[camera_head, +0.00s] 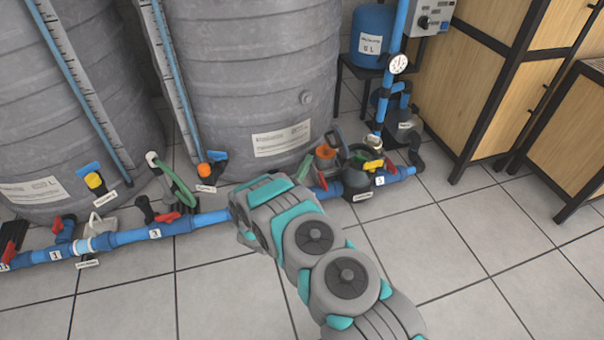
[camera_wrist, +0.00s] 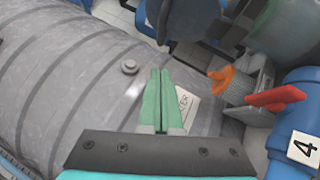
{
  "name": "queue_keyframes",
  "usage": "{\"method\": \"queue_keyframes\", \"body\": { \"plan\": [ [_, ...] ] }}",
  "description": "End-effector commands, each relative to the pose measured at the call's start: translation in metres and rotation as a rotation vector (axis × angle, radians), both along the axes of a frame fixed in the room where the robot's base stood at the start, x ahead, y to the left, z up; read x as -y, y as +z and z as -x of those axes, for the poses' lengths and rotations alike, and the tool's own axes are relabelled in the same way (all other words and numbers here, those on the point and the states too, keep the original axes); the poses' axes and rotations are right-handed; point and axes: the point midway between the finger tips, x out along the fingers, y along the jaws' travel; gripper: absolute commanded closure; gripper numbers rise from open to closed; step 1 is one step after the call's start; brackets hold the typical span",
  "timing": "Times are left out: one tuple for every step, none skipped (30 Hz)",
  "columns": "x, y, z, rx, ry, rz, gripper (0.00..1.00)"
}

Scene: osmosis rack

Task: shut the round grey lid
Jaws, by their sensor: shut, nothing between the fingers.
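A round dark grey piece that looks like the lid (camera_head: 335,139) stands tilted up behind a small pot with an orange part (camera_head: 325,153), among the pipe fittings in front of the right-hand tank. In the wrist view the orange part (camera_wrist: 220,80) sits right of my fingers, with grey parts beside it; I cannot tell which of these is the lid. My gripper (camera_head: 306,168) is just left of the pot, partly hidden by my arm. In the wrist view its green fingers (camera_wrist: 160,75) are together and empty, in front of the tank wall.
A blue pipe (camera_head: 210,217) with red-handled valves runs along the floor before two large grey tanks (camera_head: 250,80). A red valve handle (camera_wrist: 275,98) is close to my gripper's right. A wooden cabinet (camera_head: 500,80) stands at right. The front floor tiles (camera_head: 480,270) are clear.

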Motion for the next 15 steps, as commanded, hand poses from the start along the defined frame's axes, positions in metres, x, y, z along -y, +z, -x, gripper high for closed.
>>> {"method": "queue_keyframes", "body": {
  "plan": [
    [0.007, 0.004, -0.009, 0.003, -0.004, -0.001, 1.00],
    [0.009, 0.005, -0.014, 0.004, -0.004, -0.002, 1.00],
    [0.013, 0.008, -0.020, 0.004, -0.005, -0.002, 1.00],
    [0.015, 0.010, -0.025, 0.005, -0.003, -0.001, 1.00],
    [0.019, 0.012, -0.027, 0.004, -0.004, 0.000, 1.00],
    [0.025, 0.015, -0.028, 0.002, -0.005, 0.001, 1.00],
    [0.028, 0.017, -0.028, 0.003, -0.003, 0.001, 1.00],
    [0.032, 0.019, -0.029, 0.002, -0.002, 0.000, 1.00],
    [0.036, 0.021, -0.030, 0.002, -0.003, 0.000, 1.00],
    [0.039, 0.022, -0.031, 0.001, -0.003, 0.001, 1.00],
    [0.041, 0.023, -0.031, 0.001, -0.003, 0.000, 1.00],
    [0.044, 0.024, -0.032, 0.000, -0.002, 0.001, 1.00],
    [0.045, 0.025, -0.032, 0.000, -0.002, 0.001, 1.00],
    [0.047, 0.025, -0.032, 0.000, -0.001, 0.001, 1.00],
    [0.048, 0.026, -0.033, 0.000, -0.001, 0.001, 1.00]
  ]
}}
